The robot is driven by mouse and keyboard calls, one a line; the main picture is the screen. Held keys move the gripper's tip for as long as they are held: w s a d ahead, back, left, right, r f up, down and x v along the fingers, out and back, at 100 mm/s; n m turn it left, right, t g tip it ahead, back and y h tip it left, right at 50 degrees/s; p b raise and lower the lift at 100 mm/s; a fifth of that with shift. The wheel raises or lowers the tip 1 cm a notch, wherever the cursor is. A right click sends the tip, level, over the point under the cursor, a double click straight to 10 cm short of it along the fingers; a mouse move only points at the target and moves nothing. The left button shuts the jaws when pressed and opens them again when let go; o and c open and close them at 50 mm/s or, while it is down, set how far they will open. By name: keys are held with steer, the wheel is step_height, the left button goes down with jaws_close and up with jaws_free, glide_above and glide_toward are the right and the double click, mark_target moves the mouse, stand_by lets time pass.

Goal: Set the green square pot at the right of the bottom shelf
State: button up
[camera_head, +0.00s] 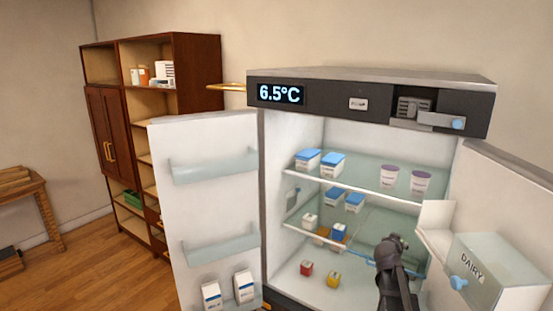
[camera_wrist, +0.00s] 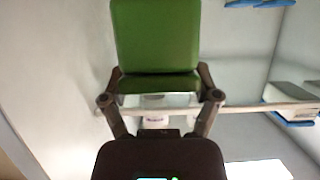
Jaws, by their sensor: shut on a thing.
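The green square pot (camera_wrist: 155,38) fills the upper middle of the wrist view. My gripper (camera_wrist: 158,82) is shut on it, with one finger at each side. In the head view my dark arm (camera_head: 392,270) reaches into the right part of the open fridge. The pot cannot be made out there. My arm covers much of the right part of the floor.
The upper glass shelf (camera_head: 350,178) holds blue-topped tubs (camera_head: 333,165) and white cups (camera_head: 389,177). The lower glass shelf (camera_head: 375,256) holds small boxes at the left. The left door (camera_head: 205,215) and the right door with a dairy bin (camera_head: 485,265) stand open.

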steer(key=shift+r+p, duration=1.55)
steer(key=shift+r, duration=0.45)
step_height(320, 180, down, 14)
steer(key=b, duration=1.4)
steer(key=shift+f, duration=0.15)
steer(key=shift+a, duration=0.1)
